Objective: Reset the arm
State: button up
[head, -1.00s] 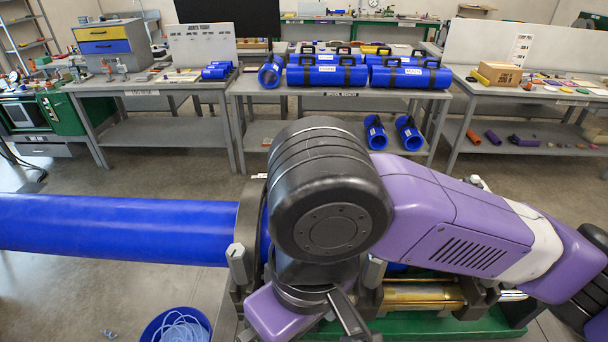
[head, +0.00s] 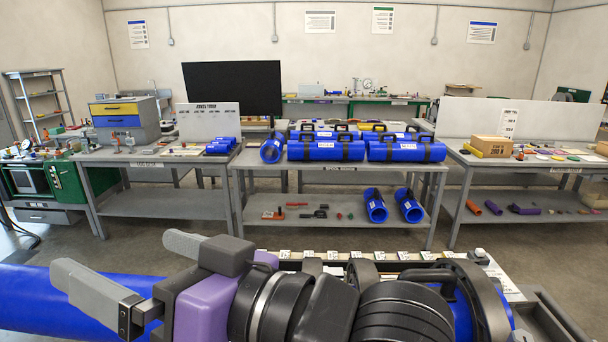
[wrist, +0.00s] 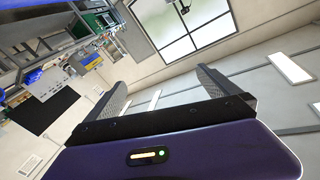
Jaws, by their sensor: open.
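My gripper (head: 140,270) is raised at the lower left of the head view, in front of the blue pipe. Its two grey fingers point left and stand apart with nothing between them. In the wrist view my gripper (wrist: 160,82) also shows open and empty, with the window, wall and benches tilted beyond it. My arm lies across the bottom of the head view and hides much of the fusion cart (head: 480,300).
A long blue pipe (head: 30,298) runs to the left edge. Behind stand a middle bench (head: 330,178) with blue pipe pieces (head: 325,151), a left bench (head: 160,204) with a drawer box (head: 125,120), and a right bench (head: 540,200) with a cardboard box (head: 490,147). Floor lies between.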

jog(key=w+d+m+t+h+b, duration=0.15)
jog(key=w+d+m+t, duration=0.25)
jog(key=d+m+t, duration=0.55)
jog(key=s+d+f+m+t+h+b, duration=0.1)
jog(key=d+f+m+t+h, duration=0.15)
jog(key=d+f+h, duration=0.45)
jog(key=s+d+f+m+t+h, duration=0.2)
jog(key=d+f+t+h, duration=0.2)
jog(key=d+f, duration=0.3)
jog(key=s+d+f+n+g+h+b, duration=0.1)
jog(key=s+d+f+g, duration=0.3)
jog(key=s+f, duration=0.8)
jog(key=s+d+f+n+g+h+b, duration=0.2)
jog(key=s+d+f, duration=0.6)
jog(key=s+f, duration=0.4)
jog(key=s+n+g+h, duration=0.1)
jog(key=s+g, duration=0.1)
jog(key=s, duration=0.1)
jog(key=shift+d+f+b, duration=0.2)
jog(key=shift+d+b, duration=0.1)
